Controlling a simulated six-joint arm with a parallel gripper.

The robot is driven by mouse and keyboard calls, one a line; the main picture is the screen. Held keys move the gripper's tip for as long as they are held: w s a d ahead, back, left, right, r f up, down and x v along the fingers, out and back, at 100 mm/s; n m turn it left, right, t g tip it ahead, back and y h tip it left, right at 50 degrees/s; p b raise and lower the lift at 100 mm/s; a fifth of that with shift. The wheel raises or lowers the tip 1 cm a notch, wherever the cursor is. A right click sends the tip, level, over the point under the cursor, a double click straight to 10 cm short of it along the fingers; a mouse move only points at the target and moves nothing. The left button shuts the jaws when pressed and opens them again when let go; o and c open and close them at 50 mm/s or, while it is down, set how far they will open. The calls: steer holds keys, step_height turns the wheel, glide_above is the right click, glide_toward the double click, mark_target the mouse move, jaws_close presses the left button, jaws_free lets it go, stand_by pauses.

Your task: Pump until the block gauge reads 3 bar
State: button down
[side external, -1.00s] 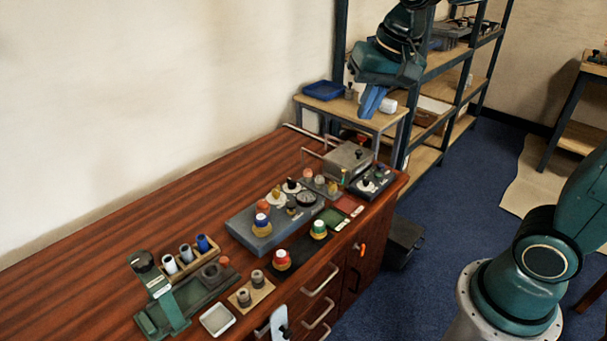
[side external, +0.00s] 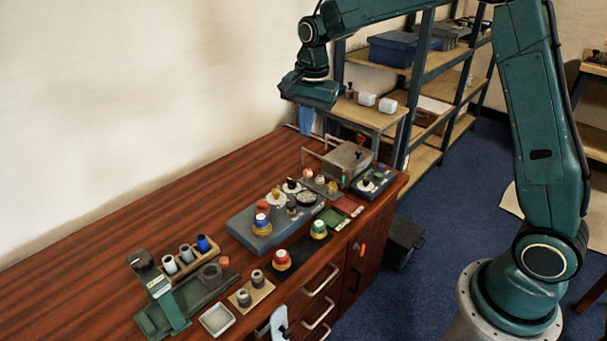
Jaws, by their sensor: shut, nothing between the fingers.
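The grey-blue block (side external: 246,225) lies on the wooden bench, with coloured caps and round fittings on top. A dark round dial (side external: 306,199), seemingly the block gauge, is at its right end; its reading is too small to make out. A grey box (side external: 348,158) with a metal bar handle stands behind it to the right, and a small dark unit with knobs (side external: 371,182) sits beside that. I cannot tell which one is the pump. My gripper (side external: 306,122) is shut and empty, pointing down above the bench's back edge, apart from all these parts.
A green press-like stand (side external: 160,290) and a rack of cylinders (side external: 190,257) occupy the bench's front left. Red and green capped parts (side external: 282,260) lie on a dark mat. The bench's left side is clear.

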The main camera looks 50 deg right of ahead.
mark_target(291, 204)
steer(key=w+f+m, duration=0.2)
steer(key=w+f, duration=0.1)
steer(key=f, duration=0.2)
steer(key=w+d+f+m+g, duration=0.1)
steer(key=w+f+m, duration=0.1)
steer(key=w+f, duration=0.2)
step_height(291, 204, down, 2)
steer(key=shift+f, duration=0.25)
steer(key=shift+d+f, duration=0.1)
steer(key=shift+f, duration=0.05)
step_height(291, 204, down, 14)
steer(key=shift+r, duration=0.1)
stand_by(0.6)
steer(key=shift+s+f, duration=0.1)
steer(key=shift+f, duration=0.95)
step_height(291, 204, up, 14)
steer(key=shift+r, duration=0.2)
stand_by(0.4)
